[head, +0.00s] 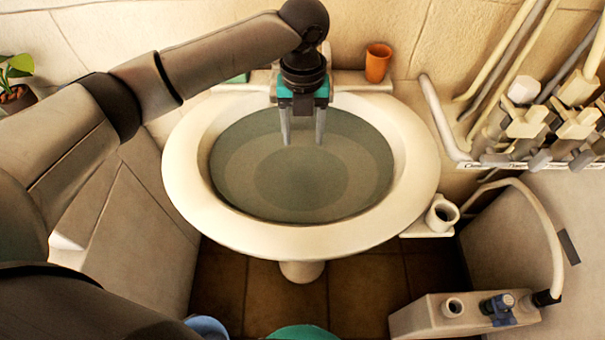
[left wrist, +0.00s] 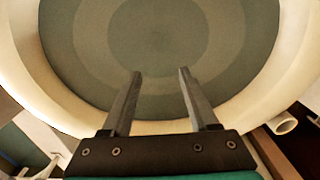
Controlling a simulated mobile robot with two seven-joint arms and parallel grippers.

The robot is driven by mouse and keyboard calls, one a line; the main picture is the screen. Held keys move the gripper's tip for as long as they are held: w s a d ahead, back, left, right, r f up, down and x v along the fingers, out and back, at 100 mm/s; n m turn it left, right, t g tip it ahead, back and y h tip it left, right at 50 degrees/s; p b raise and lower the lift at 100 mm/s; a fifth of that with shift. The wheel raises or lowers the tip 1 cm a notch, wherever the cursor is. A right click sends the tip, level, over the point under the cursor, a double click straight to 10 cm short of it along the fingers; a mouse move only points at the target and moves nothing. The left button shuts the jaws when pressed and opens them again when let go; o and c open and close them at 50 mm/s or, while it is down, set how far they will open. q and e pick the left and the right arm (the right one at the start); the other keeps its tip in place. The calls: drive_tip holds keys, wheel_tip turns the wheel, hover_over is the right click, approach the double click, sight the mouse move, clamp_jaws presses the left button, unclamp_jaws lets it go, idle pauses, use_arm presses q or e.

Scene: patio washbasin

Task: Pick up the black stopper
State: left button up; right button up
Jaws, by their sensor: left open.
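My left gripper (head: 303,140) reaches down over the far part of the white oval washbasin (head: 185,180). Its two grey fingers are apart with nothing between them, as the left wrist view also shows (left wrist: 160,72). The basin holds murky grey-green water (head: 240,180) with concentric bands and a darker round middle. I cannot make out a black stopper in either view; the water may hide it. In the left wrist view the basin rim (left wrist: 85,112) runs below the fingertips. Whether the fingertips touch the water I cannot tell. My right gripper is in neither view.
An orange cup (head: 377,62) stands on the back ledge. A white cup (head: 441,213) sits on a small shelf at the basin's right. Pipes and valves (head: 540,120) crowd the right wall. A pale box (head: 440,315) with a hose stands lower right. A potted plant (head: 15,90) is far left.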

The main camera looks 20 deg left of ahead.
use_arm(q)
drive_tip(key=b, duration=0.2)
hover_over(301, 173)
drive_tip(key=f, duration=0.6)
drive_tip(key=shift+s+d+f, duration=0.1)
drive_tip(key=shift+d+f, duration=0.15)
drive_tip(key=shift+f, duration=0.8)
drive_tip(key=f, duration=0.2)
drive_tip(key=f+b, duration=0.1)
drive_tip(key=shift+a+f, duration=0.2)
drive_tip(key=shift+f, duration=0.15)
drive_tip(key=shift+f+b, duration=0.35)
drive_tip(key=shift+f, duration=0.05)
clamp_jaws()
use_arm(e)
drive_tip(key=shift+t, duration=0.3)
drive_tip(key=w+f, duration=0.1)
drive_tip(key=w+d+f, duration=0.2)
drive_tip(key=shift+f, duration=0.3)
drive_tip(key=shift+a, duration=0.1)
